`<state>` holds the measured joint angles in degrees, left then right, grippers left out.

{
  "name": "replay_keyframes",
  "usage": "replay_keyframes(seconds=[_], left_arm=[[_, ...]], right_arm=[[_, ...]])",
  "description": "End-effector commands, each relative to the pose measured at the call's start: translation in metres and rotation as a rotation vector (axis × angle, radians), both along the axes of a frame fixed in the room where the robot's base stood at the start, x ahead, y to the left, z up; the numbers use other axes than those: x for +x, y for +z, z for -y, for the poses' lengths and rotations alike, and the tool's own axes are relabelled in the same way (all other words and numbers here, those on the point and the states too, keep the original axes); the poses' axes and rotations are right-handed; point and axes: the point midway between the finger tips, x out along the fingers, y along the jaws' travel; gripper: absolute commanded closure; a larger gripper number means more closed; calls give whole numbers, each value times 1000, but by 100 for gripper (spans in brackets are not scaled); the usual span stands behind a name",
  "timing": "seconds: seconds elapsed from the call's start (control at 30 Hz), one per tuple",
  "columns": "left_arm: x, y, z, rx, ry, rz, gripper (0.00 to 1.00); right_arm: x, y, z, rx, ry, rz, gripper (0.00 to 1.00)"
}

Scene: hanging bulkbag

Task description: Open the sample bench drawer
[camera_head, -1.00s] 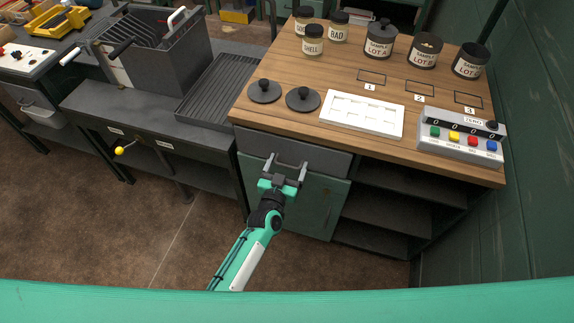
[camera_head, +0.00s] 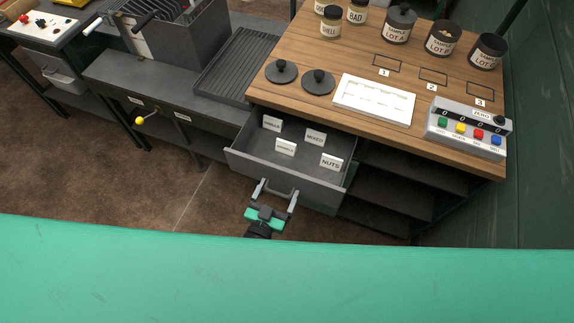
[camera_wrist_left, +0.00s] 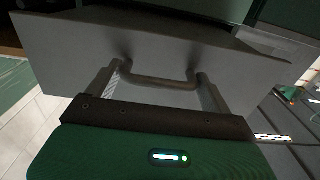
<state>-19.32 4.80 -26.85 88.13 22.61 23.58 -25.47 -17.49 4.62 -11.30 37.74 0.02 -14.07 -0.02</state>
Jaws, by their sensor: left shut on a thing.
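The sample bench drawer (camera_head: 262,168) is grey and stands pulled out from the bench (camera_head: 300,60) in the head view. Several white label cards stand inside it, one reading NUTS (camera_head: 331,161) and one reading MIXED (camera_head: 315,136). My left gripper (camera_head: 274,190) is at the drawer's front, shut on the bar handle (camera_head: 281,193). In the left wrist view the handle (camera_wrist_left: 160,82) runs between the two fingers, against the grey drawer front (camera_wrist_left: 150,45). My right gripper is in neither view.
On the wooden top are two black lids (camera_head: 318,80), a white tray (camera_head: 375,101), labelled jars (camera_head: 399,24) and a button console (camera_head: 468,133). Open shelves (camera_head: 390,190) lie right of the drawer. A dark side table (camera_head: 150,85) stands to the left. Brown floor is clear in front.

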Motion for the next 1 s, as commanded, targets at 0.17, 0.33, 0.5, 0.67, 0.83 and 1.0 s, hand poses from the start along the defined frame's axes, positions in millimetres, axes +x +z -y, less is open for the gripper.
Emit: replay_keyframes(seconds=[0.17, 0.33, 0.5, 0.67, 0.83, 1.0], left_arm=[[-46, 1, -14, 3, -1, -5, 57], [-78, 1, -25, 1, -1, -4, 57], [-99, 0, -32, 1, -1, -3, 57], [-110, 0, -35, 1, 0, -2, 57], [-113, -1, -37, 0, 0, -1, 57], [-113, -1, -37, 0, 0, -1, 57]], right_arm=[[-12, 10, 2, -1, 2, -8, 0], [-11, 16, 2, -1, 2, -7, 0], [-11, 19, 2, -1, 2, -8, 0], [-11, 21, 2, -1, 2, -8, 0], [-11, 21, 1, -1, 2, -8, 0], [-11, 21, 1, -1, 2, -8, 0]])
